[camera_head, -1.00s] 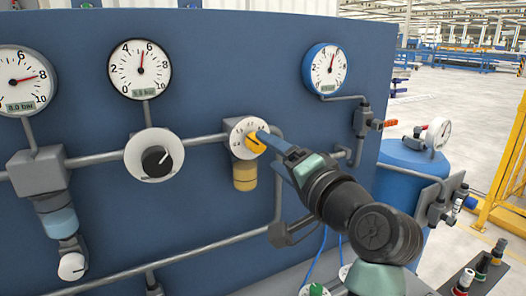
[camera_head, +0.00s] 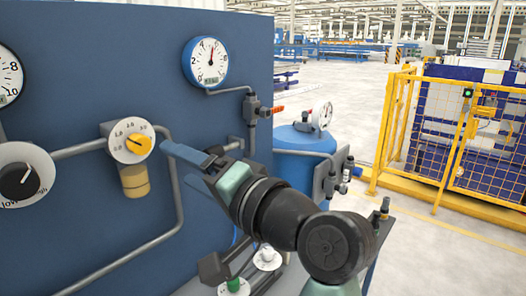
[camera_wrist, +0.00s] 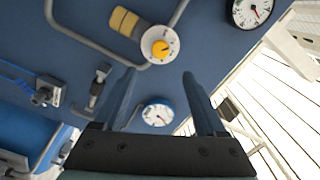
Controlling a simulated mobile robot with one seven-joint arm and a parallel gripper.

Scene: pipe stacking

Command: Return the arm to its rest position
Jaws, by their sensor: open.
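My gripper (camera_head: 172,164) has blue fingers and a black wrist, and it is at the middle of the head view. In the wrist view my gripper (camera_wrist: 158,98) shows its two fingers spread apart with nothing between them. The yellow knob (camera_head: 138,145) on its white dial stands on the blue panel, to the left of the fingertips and apart from them. The knob also shows in the wrist view (camera_wrist: 160,49), beyond the fingertips. My arm reaches down to the lower right.
The blue panel (camera_head: 75,215) carries pipes, a black knob (camera_head: 18,180) and a blue-rimmed gauge (camera_head: 206,62). A blue tank (camera_head: 300,160) with valves stands right of the panel. A yellow fence (camera_head: 390,130) is farther right, with open floor before it.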

